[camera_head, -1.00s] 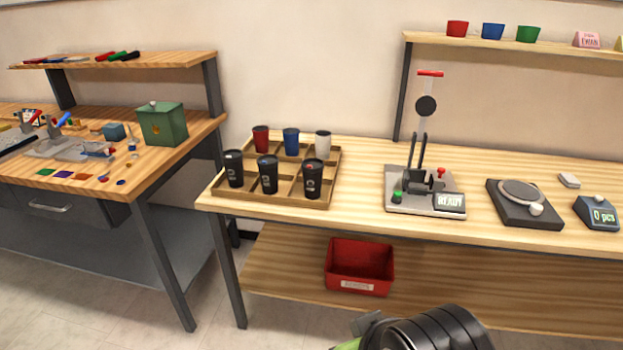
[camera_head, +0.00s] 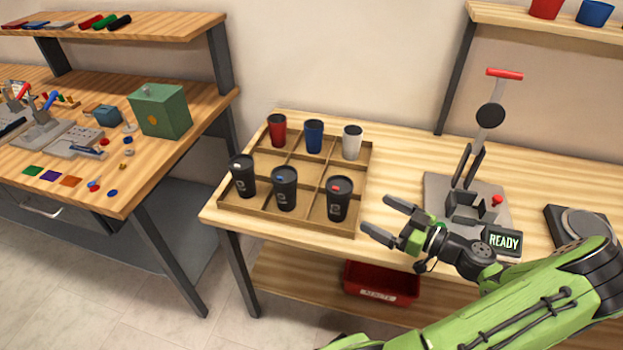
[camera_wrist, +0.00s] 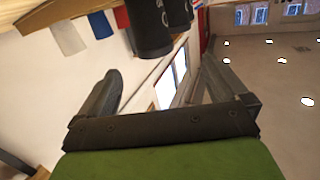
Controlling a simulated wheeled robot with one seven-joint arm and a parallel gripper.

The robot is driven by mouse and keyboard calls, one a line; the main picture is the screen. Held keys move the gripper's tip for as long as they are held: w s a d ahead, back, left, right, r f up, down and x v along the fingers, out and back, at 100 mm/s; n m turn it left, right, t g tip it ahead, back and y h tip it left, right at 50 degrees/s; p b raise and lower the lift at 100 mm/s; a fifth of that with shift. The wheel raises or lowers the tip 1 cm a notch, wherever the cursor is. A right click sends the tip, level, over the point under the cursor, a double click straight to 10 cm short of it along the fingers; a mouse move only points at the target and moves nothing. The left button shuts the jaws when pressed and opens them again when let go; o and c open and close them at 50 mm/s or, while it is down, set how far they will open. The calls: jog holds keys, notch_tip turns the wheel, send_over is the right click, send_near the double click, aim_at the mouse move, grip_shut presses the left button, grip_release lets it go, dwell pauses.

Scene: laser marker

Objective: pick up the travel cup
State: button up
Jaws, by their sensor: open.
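Several travel cups stand upright in a divided wooden tray (camera_head: 230,207) on the table. The back row holds a red cup (camera_head: 277,131), a blue cup (camera_head: 314,137) and a white cup (camera_head: 352,143). The front row holds three black cups: one with a white-marked lid (camera_head: 243,178), one with a blue mark (camera_head: 285,188) and one with a red mark (camera_head: 339,199). My gripper (camera_head: 374,217) is open and empty, just right of the red-marked black cup and apart from it. In the wrist view, dark cup bodies (camera_wrist: 150,30) show beyond the open fingers (camera_wrist: 155,85).
A press (camera_head: 470,190) with a READY display stands right of the tray, close to my arm. A red bin (camera_head: 380,285) sits on the shelf below. The left bench carries a green box (camera_head: 160,112) and tools. A shelf post (camera_head: 455,75) rises behind.

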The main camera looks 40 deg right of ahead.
aim_at(330, 180)
jog(key=shift+t+h, duration=0.4)
jog(key=x, duration=0.5)
jog(key=b+x, duration=0.1)
jog(key=x, duration=0.9)
jog(key=shift+w+d+r+b, duration=0.1)
jog(key=shift+d+r+b, duration=0.2)
jog(key=shift+r+b, duration=0.1)
jog(key=c, duration=0.6)
